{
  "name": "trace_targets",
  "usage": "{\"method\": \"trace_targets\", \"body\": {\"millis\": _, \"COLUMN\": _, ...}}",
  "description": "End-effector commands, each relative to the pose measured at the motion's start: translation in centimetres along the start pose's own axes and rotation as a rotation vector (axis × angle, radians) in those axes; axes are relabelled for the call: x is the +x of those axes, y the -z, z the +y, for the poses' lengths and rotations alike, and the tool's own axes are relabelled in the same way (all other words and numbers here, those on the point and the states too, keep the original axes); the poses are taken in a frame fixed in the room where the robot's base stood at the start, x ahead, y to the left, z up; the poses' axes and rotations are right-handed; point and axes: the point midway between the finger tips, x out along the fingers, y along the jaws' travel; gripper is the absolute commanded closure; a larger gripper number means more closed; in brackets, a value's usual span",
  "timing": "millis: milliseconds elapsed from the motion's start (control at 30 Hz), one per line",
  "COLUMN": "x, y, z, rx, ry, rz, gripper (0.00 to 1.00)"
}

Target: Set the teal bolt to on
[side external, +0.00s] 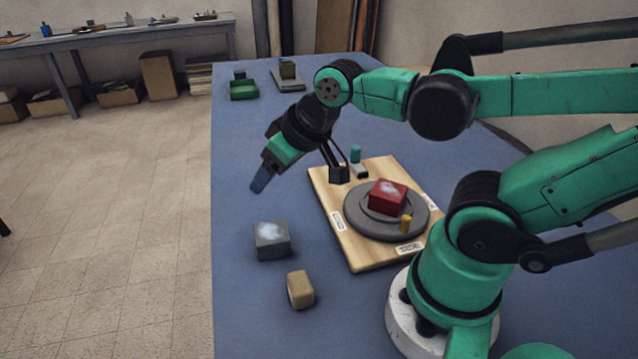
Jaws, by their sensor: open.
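The teal bolt (355,155) shows as a small upright teal knob on a pale-and-dark base at the far edge of a wooden board (352,257). Part of its base is close behind my gripper in the picture. I cannot tell which setting it stands at. My gripper (300,178) is open and empty, with its fingers spread wide. It hangs above the blue table, left of the board's far end. Its right, black finger appears just left of the bolt's base, and I see no clear contact.
The board carries a round grey turntable (360,222) with a dark red block (388,195) and a yellow peg (405,223). Small labels are unreadable. A grey block (271,240) and tan block (300,290) lie left. Table between is clear.

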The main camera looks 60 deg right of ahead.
Motion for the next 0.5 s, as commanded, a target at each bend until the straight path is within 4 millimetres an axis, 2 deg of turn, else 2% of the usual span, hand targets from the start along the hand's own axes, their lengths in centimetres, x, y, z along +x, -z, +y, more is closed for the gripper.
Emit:
{"method": "trace_targets", "body": {"millis": 167, "x": 0.3, "y": 1.9, "z": 4.8, "rx": 0.174, "ry": -0.091, "rz": -0.116, "gripper": 0.38}}
{"method": "trace_targets", "body": {"millis": 267, "x": 0.8, "y": 2.6, "z": 9.0, "rx": 0.316, "ry": -0.151, "rz": -0.209, "gripper": 0.38}}
{"method": "trace_targets", "body": {"millis": 367, "x": 1.4, "y": 2.6, "z": 13.4, "rx": 0.464, "ry": -0.200, "rz": -0.300, "gripper": 0.38}}
{"method": "trace_targets", "body": {"millis": 500, "x": 2.3, "y": 1.1, "z": 19.5, "rx": 0.665, "ry": -0.251, "rz": -0.415, "gripper": 0.38}}
